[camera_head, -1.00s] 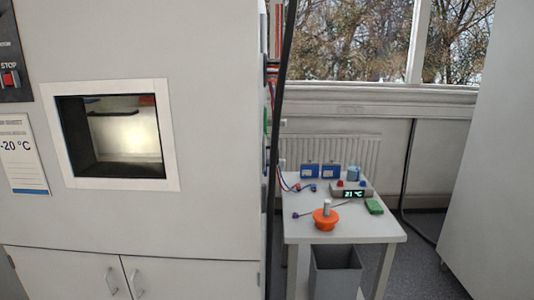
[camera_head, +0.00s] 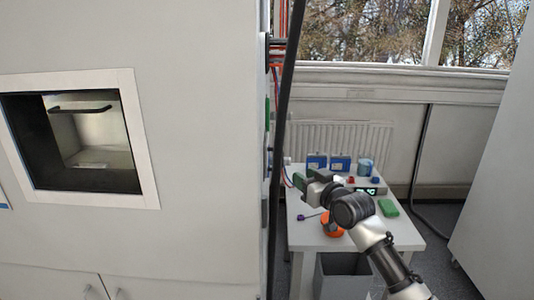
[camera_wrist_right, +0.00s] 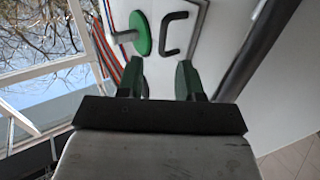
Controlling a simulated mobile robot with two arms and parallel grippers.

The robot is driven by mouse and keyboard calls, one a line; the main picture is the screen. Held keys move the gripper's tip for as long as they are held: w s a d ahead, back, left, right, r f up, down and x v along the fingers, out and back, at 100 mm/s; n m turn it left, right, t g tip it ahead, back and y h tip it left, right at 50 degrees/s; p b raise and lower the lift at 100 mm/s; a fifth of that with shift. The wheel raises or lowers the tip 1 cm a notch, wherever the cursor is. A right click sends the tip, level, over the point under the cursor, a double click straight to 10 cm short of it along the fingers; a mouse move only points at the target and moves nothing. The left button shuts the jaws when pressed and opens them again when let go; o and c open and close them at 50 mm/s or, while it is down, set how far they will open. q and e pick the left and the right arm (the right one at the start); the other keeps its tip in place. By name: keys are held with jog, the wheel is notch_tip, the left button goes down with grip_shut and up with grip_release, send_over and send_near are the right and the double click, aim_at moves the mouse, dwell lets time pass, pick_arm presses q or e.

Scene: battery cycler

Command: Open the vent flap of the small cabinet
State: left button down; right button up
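In the right wrist view a black C-shaped handle (camera_wrist_right: 174,34) stands on a pale panel (camera_wrist_right: 197,42) with a grey edge; this may be the vent flap, but I cannot be sure. A green disc with a grey stem (camera_wrist_right: 140,33) is just left of the handle. My right gripper (camera_wrist_right: 160,72) is open and empty, its fingers pointing toward the panel, apart from the handle. In the head view the right gripper (camera_head: 306,181) is above the small table, beside the large cabinet's (camera_head: 190,110) side. That side is seen nearly edge-on. My left gripper is not in view.
The white table (camera_head: 300,237) holds an orange knobbed object (camera_head: 332,230), blue boxes (camera_head: 340,163), a green block (camera_head: 388,208) and a display box (camera_head: 372,184). A dark vertical pole (camera_head: 283,120) stands along the cabinet's side. A grey bin (camera_head: 345,275) is below the table.

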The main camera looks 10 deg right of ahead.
aim_at(281, 168)
jog(key=shift+a+r+p+x, duration=0.1)
jog(key=shift+r+p+x, duration=0.15)
jog(key=shift+x, duration=1.5)
jog(key=shift+a+r+p+x, duration=0.1)
jog(key=shift+r+p+x, duration=0.15)
jog(key=shift+x, duration=1.5)
jog(key=shift+a+r+p+x, duration=0.1)
jog(key=shift+r+p+x, duration=0.15)
jog(key=shift+x, duration=1.5)
jog(key=shift+s, duration=0.1)
grip_shut()
